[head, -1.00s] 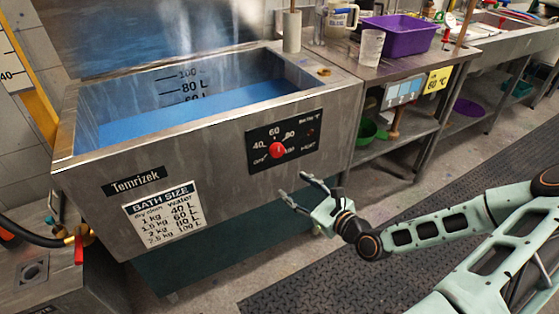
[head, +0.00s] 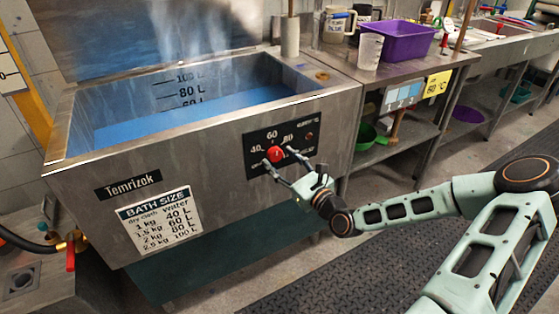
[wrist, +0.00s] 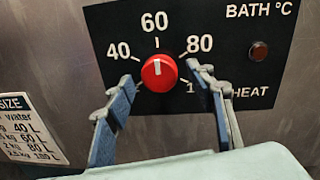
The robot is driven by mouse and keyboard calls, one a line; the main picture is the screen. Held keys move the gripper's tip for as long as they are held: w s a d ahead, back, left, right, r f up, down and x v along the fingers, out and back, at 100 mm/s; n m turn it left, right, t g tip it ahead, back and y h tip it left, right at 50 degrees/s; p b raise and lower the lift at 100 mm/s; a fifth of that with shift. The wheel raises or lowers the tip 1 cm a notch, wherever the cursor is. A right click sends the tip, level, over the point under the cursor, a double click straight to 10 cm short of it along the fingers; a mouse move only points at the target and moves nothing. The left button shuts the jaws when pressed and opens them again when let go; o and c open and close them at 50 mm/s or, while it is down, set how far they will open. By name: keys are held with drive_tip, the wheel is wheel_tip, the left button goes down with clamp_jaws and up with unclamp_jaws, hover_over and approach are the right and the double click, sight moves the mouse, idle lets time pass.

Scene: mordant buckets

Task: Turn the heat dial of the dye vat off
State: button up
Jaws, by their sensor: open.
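The dye vat (head: 95,214) is a steel tank with blue liquid and a black dial plate on its front. The red heat dial (head: 275,154) sits in the middle of that plate. In the wrist view the dial (wrist: 159,73) has a white pointer line directed up, toward 60. My gripper (head: 277,164) is open, its fingertips on either side of the dial's lower part. In the wrist view my gripper (wrist: 160,78) has one finger left and one right of the dial, with a gap on the left. The fingers hide the lower plate markings.
A dark red lamp (wrist: 259,51) is right of the dial on the plate. A bath size label (head: 160,226) is on the vat's front. A side table with a purple tub (head: 398,40) stands to the right. Dark floor matting (head: 350,265) lies below my arm.

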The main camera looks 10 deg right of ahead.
drive_tip(key=shift+w+a, duration=0.2)
drive_tip(key=shift+w, duration=0.25)
drive_tip(key=c, duration=1.2)
drive_tip(key=shift+o, duration=0.2)
